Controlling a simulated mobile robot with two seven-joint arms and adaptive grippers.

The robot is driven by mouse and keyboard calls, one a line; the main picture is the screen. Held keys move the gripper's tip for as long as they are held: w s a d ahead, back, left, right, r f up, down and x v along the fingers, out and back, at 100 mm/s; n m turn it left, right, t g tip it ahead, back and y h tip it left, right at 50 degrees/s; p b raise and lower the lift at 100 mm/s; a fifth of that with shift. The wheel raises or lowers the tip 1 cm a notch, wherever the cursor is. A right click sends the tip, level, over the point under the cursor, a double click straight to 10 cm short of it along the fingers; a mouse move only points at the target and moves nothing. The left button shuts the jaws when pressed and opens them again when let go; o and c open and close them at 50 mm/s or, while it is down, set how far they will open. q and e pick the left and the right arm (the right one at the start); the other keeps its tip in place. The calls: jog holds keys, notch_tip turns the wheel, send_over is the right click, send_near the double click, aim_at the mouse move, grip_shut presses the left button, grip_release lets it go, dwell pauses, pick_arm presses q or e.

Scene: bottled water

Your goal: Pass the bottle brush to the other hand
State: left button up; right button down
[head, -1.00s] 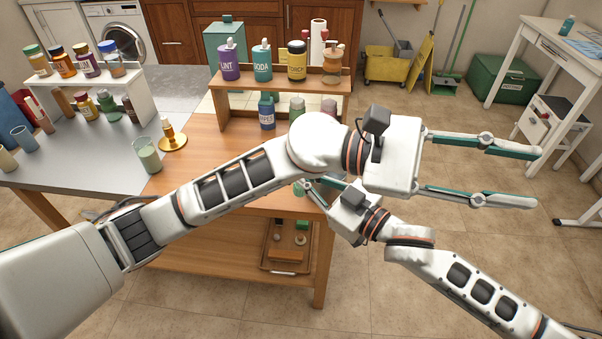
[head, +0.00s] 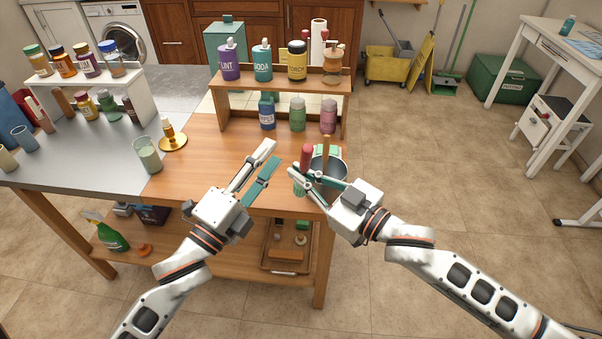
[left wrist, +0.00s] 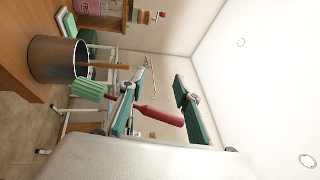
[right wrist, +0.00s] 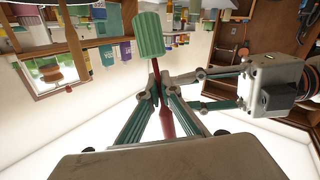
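The bottle brush has a red handle (head: 306,155) and green bristles (head: 299,188). In the head view it is upright, handle up, at the table's front right. My right gripper (head: 303,173) is shut on it; in the right wrist view its fingertips (right wrist: 160,80) meet at the brush between bristles and handle. My left gripper (head: 270,158) is open and empty, just left of the brush, fingers pointing toward it. In the left wrist view the red handle (left wrist: 158,116) shows between the spread left fingers (left wrist: 160,90), with no visible contact.
A grey pot (head: 338,168) with a wooden stick (head: 326,148) stands right behind the right gripper. A wooden shelf (head: 240,122) with several bottles is at the back. The wooden tabletop (head: 205,165) between is clear.

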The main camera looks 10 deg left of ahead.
pick_arm(q)
jog(key=s+a+f+n+g+y, duration=0.2)
jog(key=s+f+n, duration=0.3)
jog(key=f, duration=0.6)
jog(key=s+a+f+n+g+y, duration=0.2)
jog(key=s+f+n, duration=0.3)
jog(key=f, duration=0.7)
jog(key=s+a+f+n+g+y, duration=0.2)
jog(key=s+f+n, duration=0.4)
jog(key=f+n, duration=0.3)
notch_tip(320, 180, down, 4)
jog(key=shift+a+r+g, duration=0.25)
jog(key=shift+a+g, duration=0.65)
jog(key=shift+a, duration=0.2)
jog(key=shift+s, duration=0.1)
